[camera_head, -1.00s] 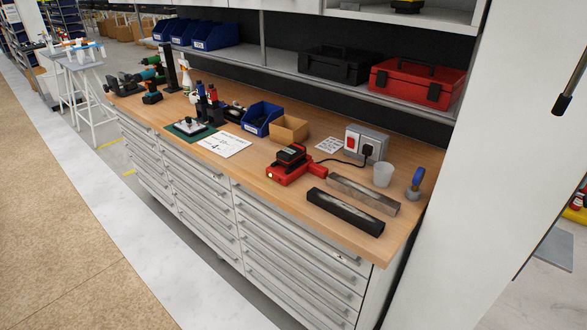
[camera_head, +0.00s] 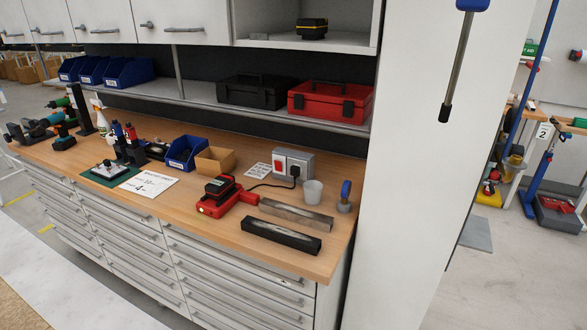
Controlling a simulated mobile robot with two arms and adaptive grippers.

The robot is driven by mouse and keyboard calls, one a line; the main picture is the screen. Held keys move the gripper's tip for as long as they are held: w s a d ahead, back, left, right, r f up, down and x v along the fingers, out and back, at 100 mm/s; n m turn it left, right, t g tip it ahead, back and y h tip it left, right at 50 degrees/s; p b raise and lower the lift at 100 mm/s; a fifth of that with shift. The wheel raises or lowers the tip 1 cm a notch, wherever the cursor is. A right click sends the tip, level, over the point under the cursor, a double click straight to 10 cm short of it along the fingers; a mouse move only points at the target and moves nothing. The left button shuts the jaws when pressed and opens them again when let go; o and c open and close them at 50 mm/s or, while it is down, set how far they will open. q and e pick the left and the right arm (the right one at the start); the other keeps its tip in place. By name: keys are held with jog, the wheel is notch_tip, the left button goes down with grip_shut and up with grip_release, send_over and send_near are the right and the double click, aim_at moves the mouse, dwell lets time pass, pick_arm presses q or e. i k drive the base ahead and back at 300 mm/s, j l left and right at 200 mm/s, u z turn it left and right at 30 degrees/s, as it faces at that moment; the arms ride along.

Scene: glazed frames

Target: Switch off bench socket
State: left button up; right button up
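The bench socket (camera_head: 306,158) is a grey box standing at the back of the wooden bench top (camera_head: 222,236), right of centre. It has a red rocker switch (camera_head: 279,164) on its left half. A black plug (camera_head: 295,171) sits in its right half, and a dark cable runs from it left to a red charger (camera_head: 213,207) holding a black battery. Whether the switch is on or off is too small to tell. Neither of my grippers shows in the head view.
A white cup (camera_head: 312,192) and a blue-handled tool (camera_head: 345,196) stand right of the socket. A grey bar (camera_head: 297,215) and a black bar (camera_head: 281,236) lie in front. A cardboard bin (camera_head: 215,160) stands left. A shelf with a red toolbox (camera_head: 329,101) overhangs the back. A white panel bounds the right.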

aim_at(278, 164)
jog(key=i+j, duration=0.1)
jog(key=j, duration=0.25)
jog(key=i+j, duration=0.15)
jog(key=j, duration=0.25)
jog(key=i+j, duration=0.1)
jog(key=j, duration=0.25)
jog(key=i+j, duration=0.1)
jog(key=j, duration=0.25)
jog(key=i+j, duration=0.15)
jog(key=j, duration=0.25)
jog(key=i+j, duration=0.1)
jog(key=j, duration=0.25)
jog(key=i+j, duration=0.15)
jog(key=j, duration=0.2)
